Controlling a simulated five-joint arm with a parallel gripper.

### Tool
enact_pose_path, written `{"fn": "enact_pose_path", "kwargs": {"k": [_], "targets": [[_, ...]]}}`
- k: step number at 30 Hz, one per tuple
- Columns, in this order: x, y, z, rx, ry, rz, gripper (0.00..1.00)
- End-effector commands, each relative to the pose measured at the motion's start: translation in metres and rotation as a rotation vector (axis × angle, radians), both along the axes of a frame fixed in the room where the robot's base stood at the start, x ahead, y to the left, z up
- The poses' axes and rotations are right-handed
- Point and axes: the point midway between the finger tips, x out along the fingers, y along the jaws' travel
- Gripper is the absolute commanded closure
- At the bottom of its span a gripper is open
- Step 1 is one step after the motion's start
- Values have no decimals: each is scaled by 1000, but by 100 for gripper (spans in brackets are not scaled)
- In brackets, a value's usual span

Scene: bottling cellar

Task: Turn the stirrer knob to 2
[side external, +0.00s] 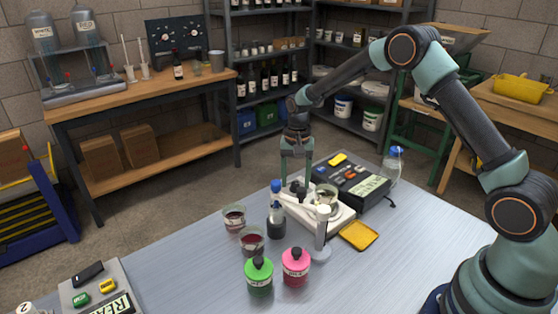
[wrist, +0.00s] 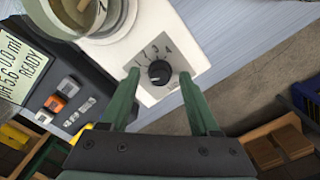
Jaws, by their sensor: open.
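The stirrer is a white box (side external: 339,222) on the metal table, with a glass beaker (side external: 326,194) on top. In the wrist view its white front panel (wrist: 187,51) carries a round black knob (wrist: 159,72) with printed numbers around its upper side. A pale mark shows on the knob, but I cannot read its setting surely. My gripper (side external: 296,178) is open, pointing down at the stirrer's far end. In the wrist view its green fingers (wrist: 159,75) stand either side of the knob, with gaps to it.
A dark meter (side external: 352,186) with a display stands beside the stirrer; it also shows in the wrist view (wrist: 40,75).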

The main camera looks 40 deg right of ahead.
Motion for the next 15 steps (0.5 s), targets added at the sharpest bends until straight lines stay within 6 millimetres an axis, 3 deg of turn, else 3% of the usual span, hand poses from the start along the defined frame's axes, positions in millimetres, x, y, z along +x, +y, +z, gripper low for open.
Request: {"fn": "enact_pose_path", "kwargs": {"k": [2,3,7,8,15], "targets": [[0,0,0,0,0,0,37],[0,0,0,0,0,0,45],[0,0,0,0,0,0,95],[0,0,0,0,0,0,100],[0,0,0,0,0,-10,100]]}}
